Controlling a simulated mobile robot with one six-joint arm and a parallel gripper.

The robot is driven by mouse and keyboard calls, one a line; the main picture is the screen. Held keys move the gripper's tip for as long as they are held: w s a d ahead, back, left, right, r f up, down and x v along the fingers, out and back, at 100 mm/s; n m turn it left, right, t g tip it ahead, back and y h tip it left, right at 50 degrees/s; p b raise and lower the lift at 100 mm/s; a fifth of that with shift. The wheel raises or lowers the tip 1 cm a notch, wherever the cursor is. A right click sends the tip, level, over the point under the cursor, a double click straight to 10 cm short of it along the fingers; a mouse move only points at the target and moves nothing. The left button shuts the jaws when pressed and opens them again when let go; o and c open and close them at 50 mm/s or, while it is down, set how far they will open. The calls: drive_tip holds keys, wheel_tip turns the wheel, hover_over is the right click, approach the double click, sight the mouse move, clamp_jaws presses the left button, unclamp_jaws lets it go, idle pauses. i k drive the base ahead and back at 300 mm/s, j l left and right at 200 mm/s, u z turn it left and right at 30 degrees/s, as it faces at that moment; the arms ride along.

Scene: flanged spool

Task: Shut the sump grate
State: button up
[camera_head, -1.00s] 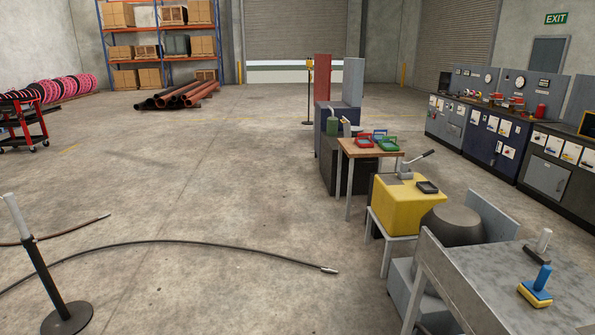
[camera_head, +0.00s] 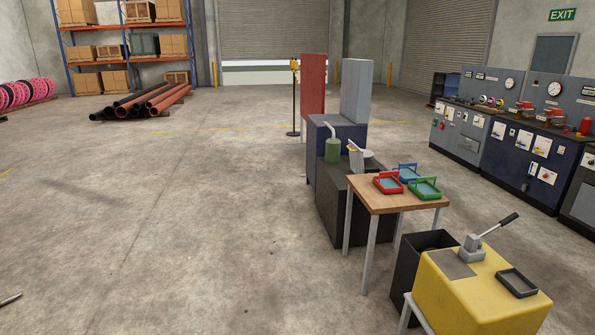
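I cannot make out a sump grate for certain in this view. A yellow box (camera_head: 470,296) stands at the lower right on a light stand. On its top are a flat grey plate (camera_head: 451,264), a grey block with a black-handled lever (camera_head: 487,238) and a small dark tray (camera_head: 517,282). A dark open-topped bin (camera_head: 408,278) stands just behind and left of it. A low dark cabinet (camera_head: 346,212) stands farther back, with a green canister (camera_head: 333,150) and a pale container (camera_head: 356,158) on top.
A wooden-topped table (camera_head: 383,206) with red, blue and green trays stands between the cabinet and the yellow box. Control consoles (camera_head: 520,150) line the right side. Pipes (camera_head: 143,103) lie at the back left. The concrete floor (camera_head: 200,230) at left is wide and clear.

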sight(356, 157)
drive_tip(key=i+l, duration=0.3)
drive_tip(key=i, duration=0.4)
drive_tip(key=i+l+z, duration=0.15)
drive_tip(key=i, duration=0.55)
drive_tip(key=i+l, duration=0.3)
drive_tip(key=i, duration=0.45)
drive_tip(key=i+l+z, duration=0.15)
drive_tip(key=i, duration=0.55)
drive_tip(key=i+j, duration=0.45)
drive_tip(key=i+j+z, duration=0.1)
drive_tip(key=i+j, duration=0.4)
drive_tip(key=j, duration=0.15)
drive_tip(key=i+j+z, duration=0.1)
drive_tip(key=i+j, duration=0.35)
drive_tip(key=j, duration=0.15)
drive_tip(key=i+l, duration=0.15)
drive_tip(key=i, duration=0.5)
drive_tip(key=i+l+z, duration=0.1)
drive_tip(key=i, duration=0.55)
